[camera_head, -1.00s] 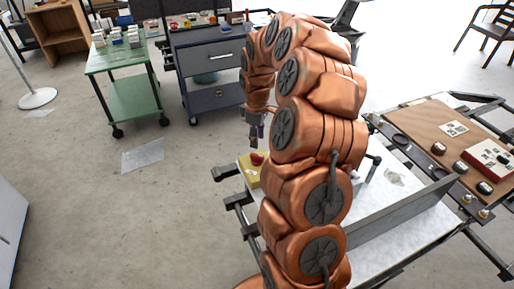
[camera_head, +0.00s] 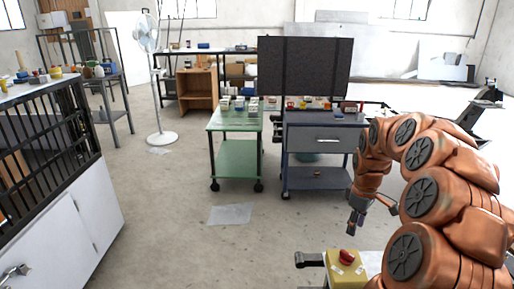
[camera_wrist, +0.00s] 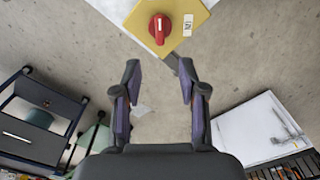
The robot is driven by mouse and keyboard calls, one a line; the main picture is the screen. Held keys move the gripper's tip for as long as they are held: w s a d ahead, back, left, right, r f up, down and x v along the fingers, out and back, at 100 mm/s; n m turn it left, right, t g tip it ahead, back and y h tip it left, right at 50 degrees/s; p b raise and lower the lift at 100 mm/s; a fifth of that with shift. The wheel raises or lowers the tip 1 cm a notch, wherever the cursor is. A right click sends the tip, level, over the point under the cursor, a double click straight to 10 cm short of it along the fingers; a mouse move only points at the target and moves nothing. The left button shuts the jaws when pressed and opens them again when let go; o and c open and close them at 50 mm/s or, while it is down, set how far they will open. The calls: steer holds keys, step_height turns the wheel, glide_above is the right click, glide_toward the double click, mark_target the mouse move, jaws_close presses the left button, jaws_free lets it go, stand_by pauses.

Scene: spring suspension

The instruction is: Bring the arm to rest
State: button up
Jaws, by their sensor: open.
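My copper-coloured arm rises at the right of the head view and bends over, so that my gripper (camera_head: 357,222) hangs down in front of the grey cart. In the wrist view my gripper (camera_wrist: 158,92) shows its two fingers spread apart with nothing between them. Beyond the fingertips, a yellow box with a red knob (camera_wrist: 160,27) shows at the top. In the head view the same yellow box (camera_head: 345,277) with its red knob stands at the bottom, below my gripper and apart from it.
A green cart (camera_head: 238,160) and a grey cart with a drawer (camera_head: 320,141) stand behind my gripper. A white fan (camera_head: 146,37) stands at the back left, and a white cabinet (camera_head: 75,245) at the left. The floor between is clear except for a paper sheet (camera_head: 230,214).

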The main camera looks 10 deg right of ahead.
steer(key=s+a+r+m+p, duration=0.1)
steer(key=s+a+r+p, duration=0.1)
steer(key=s+a+r, duration=0.45)
steer(key=s+a+r+p, duration=0.2)
steer(key=s+a+r, duration=0.15)
steer(key=a, duration=0.65)
steer(key=s+a+r+m+g+p, duration=0.1)
steer(key=s+a, duration=0.3)
steer(key=s, duration=0.6)
steer(key=s+a+r+m+p, duration=0.1)
steer(key=s+a+m+p, duration=0.2)
steer(key=s, duration=0.8)
steer(key=shift+a+r+m+g, duration=0.2)
steer(key=shift+a+m+g, duration=0.2)
steer(key=shift+m, duration=0.2)
steer(key=shift+s, duration=0.1)
